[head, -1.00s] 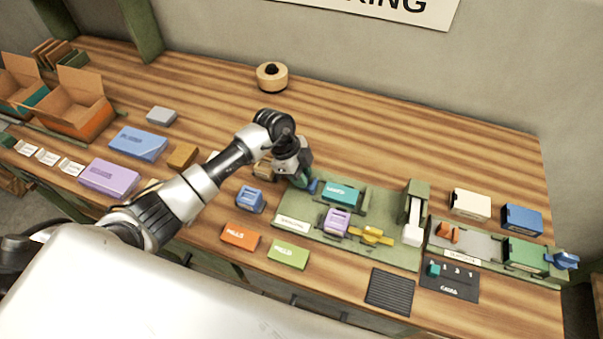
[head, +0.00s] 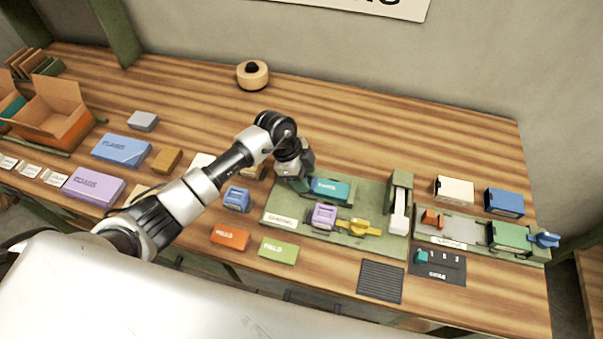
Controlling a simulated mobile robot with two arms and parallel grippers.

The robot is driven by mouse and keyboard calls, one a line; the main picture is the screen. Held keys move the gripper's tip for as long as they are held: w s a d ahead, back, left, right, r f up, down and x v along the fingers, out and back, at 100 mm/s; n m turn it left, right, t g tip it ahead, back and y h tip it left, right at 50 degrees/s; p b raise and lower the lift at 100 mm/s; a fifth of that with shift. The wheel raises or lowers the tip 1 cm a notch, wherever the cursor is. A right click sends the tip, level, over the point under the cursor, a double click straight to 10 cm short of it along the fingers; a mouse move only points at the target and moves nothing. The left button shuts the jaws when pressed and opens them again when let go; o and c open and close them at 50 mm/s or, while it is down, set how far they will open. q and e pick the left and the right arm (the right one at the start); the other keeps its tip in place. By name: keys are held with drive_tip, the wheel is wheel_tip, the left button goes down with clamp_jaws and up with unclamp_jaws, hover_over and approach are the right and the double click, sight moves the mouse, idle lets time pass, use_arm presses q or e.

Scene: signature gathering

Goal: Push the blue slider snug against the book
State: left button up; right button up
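A teal labelled book (head: 333,188) lies on the green board (head: 290,218) at the middle of the bench. My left gripper (head: 301,184) reaches down at the book's left end, fingers low near the board. A bit of blue, which looks like the blue slider (head: 313,180), shows between the gripper and the book; the rest is hidden by the gripper. I cannot tell if slider and book touch. The fingertips are too small and covered to tell open from shut. My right gripper is out of view.
A purple block (head: 323,216) and a yellow clamp (head: 358,227) sit on the board in front of the book. A blue block (head: 236,198) stands left of the board. A white-handled green post (head: 400,200) stands at its right.

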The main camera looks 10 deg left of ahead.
use_arm(q)
drive_tip(key=shift+a, duration=0.1)
drive_tip(key=shift+a+r, duration=0.3)
drive_tip(key=shift+r, duration=0.1)
drive_tip(key=b+v, duration=0.2)
drive_tip(key=v, duration=0.7)
drive_tip(key=shift+r, duration=0.45)
drive_tip(key=shift+s+f, duration=0.1)
